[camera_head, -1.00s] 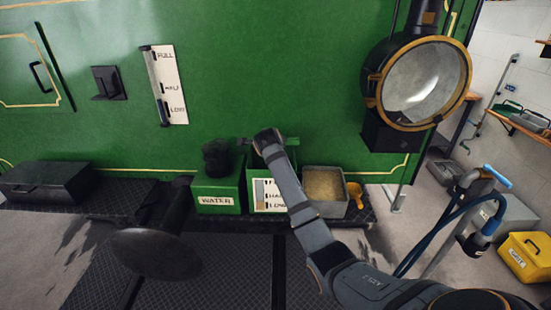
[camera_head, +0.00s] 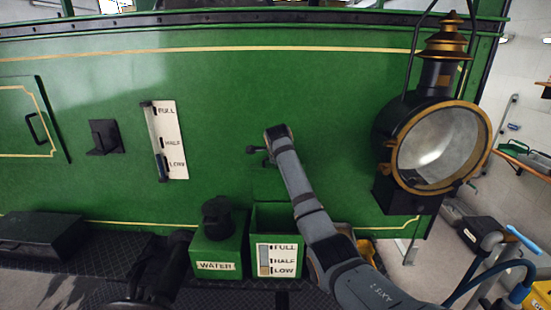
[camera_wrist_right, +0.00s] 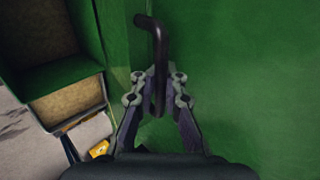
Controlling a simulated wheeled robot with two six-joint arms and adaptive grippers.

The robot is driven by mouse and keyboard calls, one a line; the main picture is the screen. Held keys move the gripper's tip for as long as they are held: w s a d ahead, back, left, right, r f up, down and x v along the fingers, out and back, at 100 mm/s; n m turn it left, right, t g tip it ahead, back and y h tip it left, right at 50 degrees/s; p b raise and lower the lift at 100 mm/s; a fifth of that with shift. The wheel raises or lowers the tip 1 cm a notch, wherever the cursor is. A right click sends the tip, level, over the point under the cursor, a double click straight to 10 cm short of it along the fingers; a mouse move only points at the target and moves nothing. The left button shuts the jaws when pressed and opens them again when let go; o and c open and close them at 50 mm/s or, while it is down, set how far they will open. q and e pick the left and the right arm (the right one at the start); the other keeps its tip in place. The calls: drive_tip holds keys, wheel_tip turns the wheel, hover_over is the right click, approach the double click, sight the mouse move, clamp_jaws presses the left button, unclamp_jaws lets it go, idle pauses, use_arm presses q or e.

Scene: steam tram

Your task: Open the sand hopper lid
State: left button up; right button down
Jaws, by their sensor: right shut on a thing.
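The sand hopper (camera_head: 278,223) is the green box with the FULL, HALF, LOW gauge (camera_head: 279,259) on its front. Its top is open and its green inner wall shows. My right gripper (camera_head: 268,150) is above the hopper, near the green tram side. In the right wrist view, the gripper (camera_wrist_right: 158,92) is shut on the black bent handle (camera_wrist_right: 159,45) of the lid. The green lid (camera_wrist_right: 127,65) lies behind the handle, and the open hopper (camera_wrist_right: 40,45) shows at the left. In the head view my arm partly hides the lid. My left gripper is not in view.
A green WATER box (camera_head: 217,252) with a black cap stands left of the hopper. A large lamp (camera_head: 436,145) hangs on the right of my right arm. A black buffer (camera_head: 150,275) sticks out at the lower left.

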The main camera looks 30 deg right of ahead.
drive_tip(key=shift+w+d+r, duration=0.15)
drive_tip(key=shift+w+r, duration=0.05)
drive_tip(key=shift+r, duration=0.05)
drive_tip(key=c, duration=1.4)
unclamp_jaws()
drive_tip(key=shift+s, duration=0.2)
drive_tip(key=v, duration=1.2)
drive_tip(key=shift+r, duration=0.2)
